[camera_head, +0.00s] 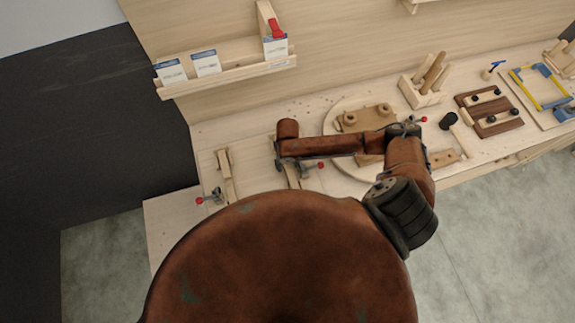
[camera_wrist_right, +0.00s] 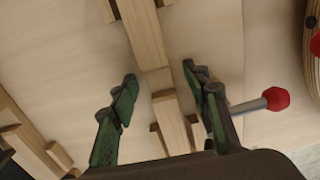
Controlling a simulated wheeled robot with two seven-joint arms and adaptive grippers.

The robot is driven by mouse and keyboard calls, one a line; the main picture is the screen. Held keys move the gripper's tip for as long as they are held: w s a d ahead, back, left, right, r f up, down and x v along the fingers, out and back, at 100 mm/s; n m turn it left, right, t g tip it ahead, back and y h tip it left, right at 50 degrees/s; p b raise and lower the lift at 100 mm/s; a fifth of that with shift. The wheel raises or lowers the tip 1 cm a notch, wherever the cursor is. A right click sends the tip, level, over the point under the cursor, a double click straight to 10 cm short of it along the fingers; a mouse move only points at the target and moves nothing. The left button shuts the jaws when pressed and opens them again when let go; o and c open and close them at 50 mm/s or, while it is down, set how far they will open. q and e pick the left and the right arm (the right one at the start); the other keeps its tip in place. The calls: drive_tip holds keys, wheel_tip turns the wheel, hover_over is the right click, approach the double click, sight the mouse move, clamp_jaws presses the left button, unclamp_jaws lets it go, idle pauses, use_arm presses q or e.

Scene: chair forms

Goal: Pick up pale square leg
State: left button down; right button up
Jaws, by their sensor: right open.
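A pale square leg (camera_wrist_right: 145,36) runs lengthwise between the fingers of my right gripper (camera_wrist_right: 160,74) in the right wrist view. My right gripper is open, with one green-padded finger on each side of the leg and gaps between. Small pale blocks (camera_wrist_right: 192,128) flank the lower stretch of wood, and a red-knobbed clamp (camera_wrist_right: 275,98) is at its right. In the head view my brown arm covers much of this spot; a bit of pale wood (camera_head: 291,176) shows below it. My left gripper is not in view.
A similar pale fixture (camera_head: 226,172) with a red-knobbed clamp lies to the left. A round board (camera_head: 335,122) carries a wooden part. A peg block (camera_head: 421,92) and dark brown pieces (camera_head: 490,112) stand right. A card shelf (camera_head: 225,70) is on the back panel.

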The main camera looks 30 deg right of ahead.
drive_tip(key=shift+c, duration=0.4)
clamp_jaws()
drive_tip(key=shift+r, duration=0.15)
